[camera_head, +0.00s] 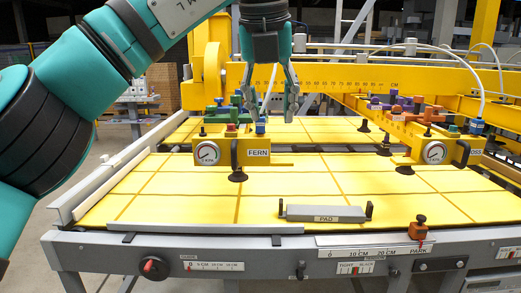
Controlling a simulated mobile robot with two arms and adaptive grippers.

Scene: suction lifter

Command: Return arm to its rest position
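My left arm, teal and black, comes in from the upper left. Its gripper (275,112) points down with its two grey fingers apart and nothing seen between them. It is above the yellow unit labelled FERN (228,152), close to that unit's blue knob (261,126); I cannot tell whether they touch. My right gripper is not in view.
A yellow beam (340,76) with a centimetre scale spans the back. The front left panel is mostly clear.

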